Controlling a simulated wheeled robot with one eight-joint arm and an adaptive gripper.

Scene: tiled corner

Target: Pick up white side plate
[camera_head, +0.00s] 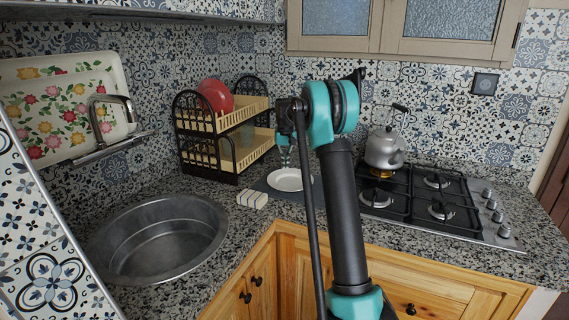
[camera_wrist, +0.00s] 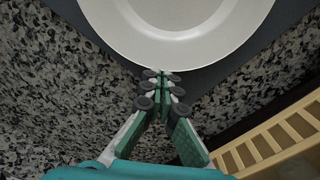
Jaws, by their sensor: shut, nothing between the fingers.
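The white side plate (camera_head: 285,180) lies flat on a dark mat on the counter, left of the stove, in the head view. In the wrist view the plate (camera_wrist: 180,45) fills the top of the picture, cut off by the upper edge. My gripper (camera_wrist: 160,76) is shut with its fingertips together at the plate's near rim, and nothing shows between them. In the head view my gripper (camera_head: 285,162) is small and appears just above the plate's far side, partly hidden by my arm. I cannot tell whether the fingertips touch the rim.
A two-tier dish rack (camera_head: 222,130) with red plates (camera_head: 215,96) stands left of the plate. A striped sponge (camera_head: 252,199) lies in front. A round sink (camera_head: 158,240) is at left. A kettle (camera_head: 384,150) stands on the gas stove (camera_head: 432,207) at right.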

